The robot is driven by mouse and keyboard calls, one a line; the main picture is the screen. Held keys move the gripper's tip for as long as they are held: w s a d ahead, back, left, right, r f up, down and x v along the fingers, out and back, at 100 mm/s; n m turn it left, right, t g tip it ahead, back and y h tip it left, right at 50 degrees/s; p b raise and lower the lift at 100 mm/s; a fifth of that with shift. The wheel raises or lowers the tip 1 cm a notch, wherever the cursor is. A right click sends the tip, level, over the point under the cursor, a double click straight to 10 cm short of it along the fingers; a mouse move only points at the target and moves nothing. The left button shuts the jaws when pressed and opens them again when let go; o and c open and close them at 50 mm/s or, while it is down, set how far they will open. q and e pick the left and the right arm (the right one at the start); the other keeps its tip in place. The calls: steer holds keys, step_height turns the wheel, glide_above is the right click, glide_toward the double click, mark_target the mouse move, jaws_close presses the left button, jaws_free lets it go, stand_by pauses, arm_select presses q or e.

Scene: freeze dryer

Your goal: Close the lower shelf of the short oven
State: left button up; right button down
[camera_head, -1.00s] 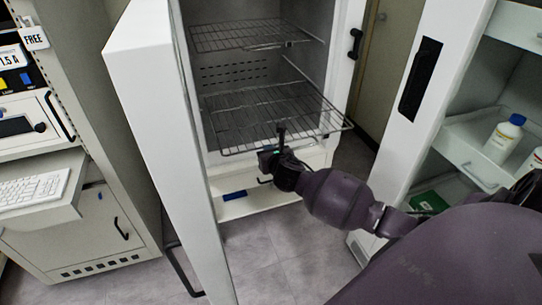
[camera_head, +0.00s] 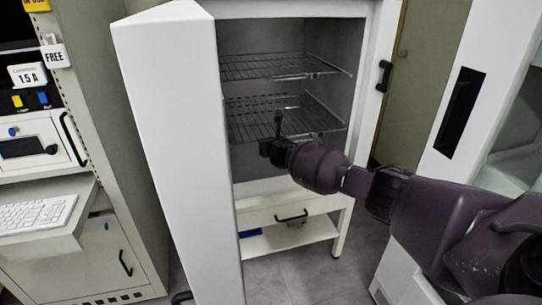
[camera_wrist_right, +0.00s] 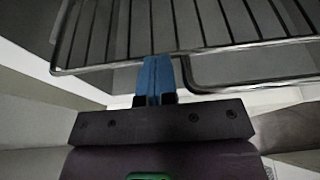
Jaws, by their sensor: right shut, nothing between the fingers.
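The short oven (camera_head: 287,10) is white and stands with its door (camera_head: 170,130) swung open on the left. Its lower shelf (camera_head: 255,122), a wire rack, now lies mostly inside the chamber at about the same depth as the upper shelf (camera_head: 270,68). My right gripper (camera_head: 278,121) is at the lower shelf's front edge. In the right wrist view the blue fingertips (camera_wrist_right: 154,72) are shut with nothing between them. They are at the front bar of the wire rack (camera_wrist_right: 110,66); whether they touch it is hard to tell. My left gripper is not in view.
A cabinet with a keyboard (camera_head: 38,213) stands at the left. A white cabinet door (camera_head: 455,110) stands open at the right, near my right arm. Floor is free in front of the oven.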

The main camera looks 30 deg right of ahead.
mark_target(261, 128)
steer(key=b+x, duration=0.1)
steer(key=x, duration=0.1)
steer(key=r+b+x, duration=0.1)
steer(key=x, duration=0.2)
steer(key=b+x, duration=0.1)
steer(key=x, duration=0.2)
steer(key=shift+w+d+r+b, duration=0.1)
steer(key=shift+w+r+b, duration=0.1)
steer(key=shift+w+b, duration=0.25)
steer(key=shift+w+d+r, duration=0.1)
steer(key=shift+w+r, duration=0.1)
steer(key=shift+w, duration=0.2)
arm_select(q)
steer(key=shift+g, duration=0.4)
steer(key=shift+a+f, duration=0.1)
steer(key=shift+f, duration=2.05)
arm_select(e)
steer(key=shift+d+r, duration=0.1)
steer(key=shift+r, duration=0.4)
